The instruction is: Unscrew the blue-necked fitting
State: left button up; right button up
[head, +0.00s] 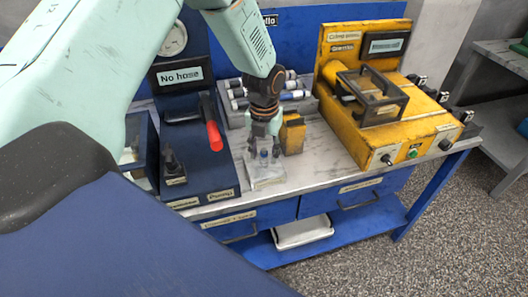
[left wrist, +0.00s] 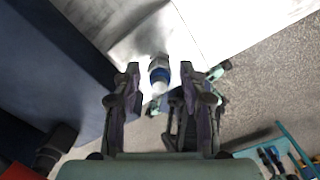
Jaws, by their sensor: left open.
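The blue-necked fitting (head: 264,156) stands on a pale block (head: 266,176) near the front edge of the bench. My left gripper (head: 264,149) points down over it, open, with a finger on either side. In the left wrist view the fitting (left wrist: 159,74) shows a grey top and a blue band. It lies between the tips of the open left fingers (left wrist: 160,80), with a gap visible on both sides. The fitting's lower end is partly hidden in the head view. My right gripper is not in view.
A dark blue pump unit (head: 207,170) with a red-handled lever (head: 213,134) stands left of the block. A yellow block (head: 292,135) is close behind on the right. A large yellow test unit (head: 400,135) stands further right. Bare bench top (head: 318,168) lies between.

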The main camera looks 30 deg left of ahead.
aim_at(264, 149)
pick_arm(q)
jog(key=shift+m, duration=0.7)
jog(key=shift+c, duration=0.4)
jog(key=c, duration=0.8)
jog(key=o, duration=0.8)
jog(key=shift+c, duration=0.2)
jog(key=shift+r, duration=0.1)
jog(key=shift+r+p, duration=1.6)
jog(key=shift+r, duration=0.05)
